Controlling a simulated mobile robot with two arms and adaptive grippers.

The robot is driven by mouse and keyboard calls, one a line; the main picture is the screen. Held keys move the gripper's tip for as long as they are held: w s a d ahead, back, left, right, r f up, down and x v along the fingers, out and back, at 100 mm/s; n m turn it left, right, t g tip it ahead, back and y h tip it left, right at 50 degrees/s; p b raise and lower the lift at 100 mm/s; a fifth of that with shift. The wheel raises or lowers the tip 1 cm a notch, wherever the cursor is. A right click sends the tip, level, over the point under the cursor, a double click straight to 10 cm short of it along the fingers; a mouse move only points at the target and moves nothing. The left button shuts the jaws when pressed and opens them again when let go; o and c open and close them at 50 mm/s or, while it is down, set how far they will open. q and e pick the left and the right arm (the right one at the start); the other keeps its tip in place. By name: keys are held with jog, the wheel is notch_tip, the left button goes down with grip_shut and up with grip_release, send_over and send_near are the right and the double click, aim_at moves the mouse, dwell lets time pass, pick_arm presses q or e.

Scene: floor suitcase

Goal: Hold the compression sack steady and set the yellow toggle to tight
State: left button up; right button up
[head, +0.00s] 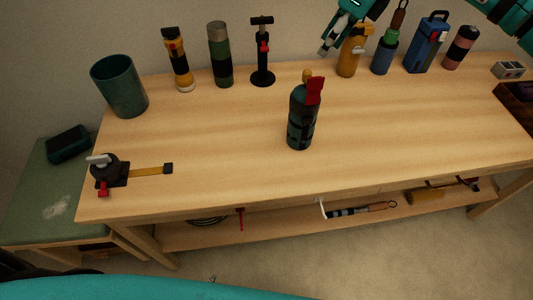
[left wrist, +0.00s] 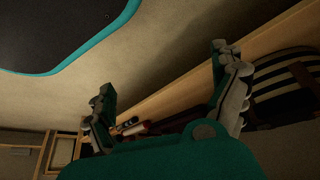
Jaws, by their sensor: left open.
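A dark green upright cylinder (head: 301,122) with black bands stands alone mid-bench; it looks like the compression sack. On its top are a small yellow knob (head: 307,76), which may be the toggle, and a red piece (head: 315,90). The toggle's setting is too small to read. My right gripper (head: 332,47) hangs at the top, behind and right of the cylinder and apart from it; its finger opening is unclear. My left gripper (left wrist: 170,108) shows only in the left wrist view, with its fingers wide apart and nothing between them.
Several bottles and tools stand along the bench's back edge, including a black pump-like tool (head: 262,55) and an orange bottle (head: 348,57). A green cup (head: 121,86) and a black device with a yellow strap (head: 150,170) are at left. The front right benchtop (head: 400,140) is clear.

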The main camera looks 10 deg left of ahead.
pick_arm(q)
jog(key=w+d+r+t+h, duration=0.5)
jog(key=w+d+r+t, duration=0.1)
jog(key=w+d+r, duration=0.9)
jog(key=w+d+r+m+t+h, duration=0.15)
jog(key=d+r+h, duration=0.25)
jog(key=r, duration=1)
jog(key=d+r+t+h, duration=0.3)
jog(key=d+r, duration=0.2)
jog(key=r, duration=0.9)
jog(key=m+y, duration=0.1)
jog(key=y, duration=0.5)
send_near(303, 117)
jog(key=shift+t, duration=0.25)
jog(key=w+d+f, duration=0.1)
jog(key=w, duration=0.3)
jog(key=w+d+f, duration=0.2)
jog(key=w, duration=0.2)
jog(key=w+d+f, duration=0.1)
jog(key=w+f, duration=0.1)
jog(key=w, duration=0.3)
jog(key=shift+d, duration=0.35)
